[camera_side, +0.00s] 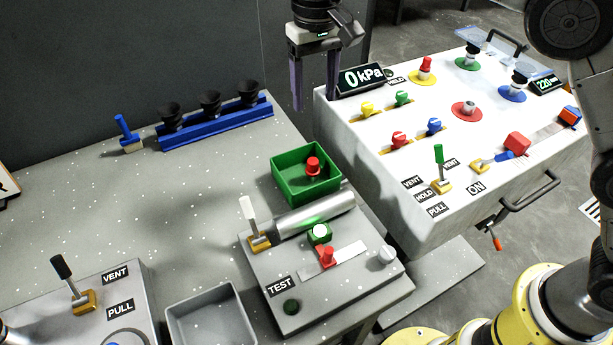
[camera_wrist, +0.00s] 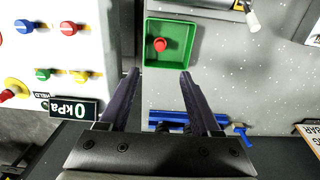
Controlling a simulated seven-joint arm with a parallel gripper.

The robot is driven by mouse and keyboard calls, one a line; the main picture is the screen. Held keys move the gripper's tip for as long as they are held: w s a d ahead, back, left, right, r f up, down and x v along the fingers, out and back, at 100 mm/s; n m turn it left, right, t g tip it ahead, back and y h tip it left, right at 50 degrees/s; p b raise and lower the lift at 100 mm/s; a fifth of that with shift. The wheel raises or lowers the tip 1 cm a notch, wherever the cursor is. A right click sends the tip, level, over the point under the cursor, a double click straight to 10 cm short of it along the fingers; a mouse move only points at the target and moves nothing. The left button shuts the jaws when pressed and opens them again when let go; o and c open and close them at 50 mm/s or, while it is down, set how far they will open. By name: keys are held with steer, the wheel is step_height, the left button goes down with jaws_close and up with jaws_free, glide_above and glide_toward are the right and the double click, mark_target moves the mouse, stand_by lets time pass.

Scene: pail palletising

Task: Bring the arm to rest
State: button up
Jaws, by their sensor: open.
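My gripper (camera_side: 314,95) hangs at the top middle of the side view, fingers pointing down, over the gap between the grey speckled table (camera_side: 70,200) and the white control panel (camera_side: 440,220). In the wrist view its two dark fingers (camera_wrist: 158,85) are well apart, with nothing between them. The fingers appear clear of the table and the panel. Most of the arm between gripper and base is out of view; some of my links show at the right edge of the side view.
The panel carries a 0 kPa display (camera_side: 361,79), knobs and levers. On the table are a green bin (camera_side: 340,187) with a red-topped piece (camera_side: 313,167), a blue rack (camera_side: 215,125) of black suction cups, a grey test box (camera_side: 330,285) and an empty grey tray (camera_side: 185,312).

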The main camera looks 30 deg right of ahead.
stand_by(0.4)
steer(key=s+d+r+m+t, duration=0.1)
steer(key=s+d+r+t, duration=0.15)
steer(key=d+r, duration=0.65)
steer(key=s+d+r+m, duration=0.1)
steer(key=s+d+r, duration=0.5)
steer(key=s+d, duration=0.3)
steer(key=s+d+f+t, duration=0.1)
steer(key=s+d+f, duration=0.1)
steer(key=s, duration=0.5)
steer(key=s+d+f+t, duration=0.2)
steer(key=s, duration=0.4)
steer(key=s+d+f+n, duration=0.1)
steer(key=s+f+n, duration=0.1)
steer(key=s+f, duration=0.4)
step_height(320, 180, down, 4)
steer(key=shift+s+d+f, duration=0.2)
steer(key=shift+s+d, duration=0.1)
steer(key=shift+d, duration=0.05)
steer(key=shift+o, duration=0.4)
